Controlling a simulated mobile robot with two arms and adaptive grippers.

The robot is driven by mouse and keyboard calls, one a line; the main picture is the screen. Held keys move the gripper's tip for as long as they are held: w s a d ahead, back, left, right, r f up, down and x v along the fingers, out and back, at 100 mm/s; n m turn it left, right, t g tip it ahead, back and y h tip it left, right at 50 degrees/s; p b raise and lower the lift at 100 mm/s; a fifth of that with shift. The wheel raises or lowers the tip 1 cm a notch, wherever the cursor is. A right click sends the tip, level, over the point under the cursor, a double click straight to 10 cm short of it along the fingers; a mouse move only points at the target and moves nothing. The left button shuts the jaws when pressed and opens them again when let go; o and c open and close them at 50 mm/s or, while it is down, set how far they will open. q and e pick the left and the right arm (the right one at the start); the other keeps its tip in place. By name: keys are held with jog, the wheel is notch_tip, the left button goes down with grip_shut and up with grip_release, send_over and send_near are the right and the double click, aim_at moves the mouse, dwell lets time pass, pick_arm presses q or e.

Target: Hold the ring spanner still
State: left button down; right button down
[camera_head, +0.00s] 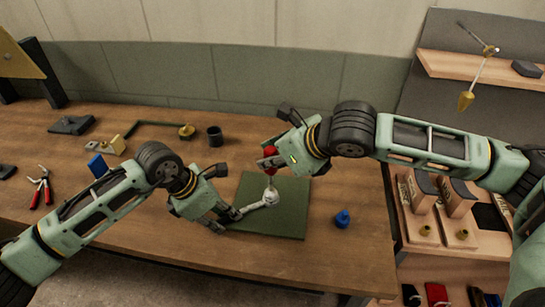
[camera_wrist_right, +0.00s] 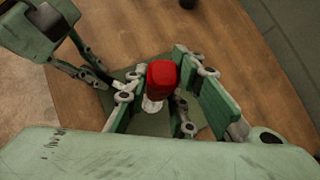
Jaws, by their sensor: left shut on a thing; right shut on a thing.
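The silver ring spanner (camera_head: 257,205) lies low over the green mat (camera_head: 290,193) on the workbench. My left gripper (camera_head: 233,215) is shut on its left end. My right gripper (camera_head: 268,164) is above the spanner's right end, shut on a red-handled tool (camera_head: 270,152) held roughly upright. The tool's lower end meets the pale round part at the spanner's ring; exact contact is too small to tell. In the right wrist view the red handle (camera_wrist_right: 163,75) sits between the right fingers, with a pale part below it. My left gripper (camera_wrist_right: 95,78) shows at the left there.
A blue piece (camera_head: 343,219) stands right of the mat. Red-handled pliers (camera_head: 41,188), a dark cup (camera_head: 215,136) and a green angled bar (camera_head: 150,124) lie further left. A shelf unit (camera_head: 440,250) stands at the right. The bench's front edge is close to the mat.

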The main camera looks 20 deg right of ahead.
jog(key=shift+r, duration=0.15)
jog(key=shift+r, duration=0.8)
jog(key=shift+r, duration=2.5)
pick_arm(q)
jog(key=c, duration=1.6)
grip_release()
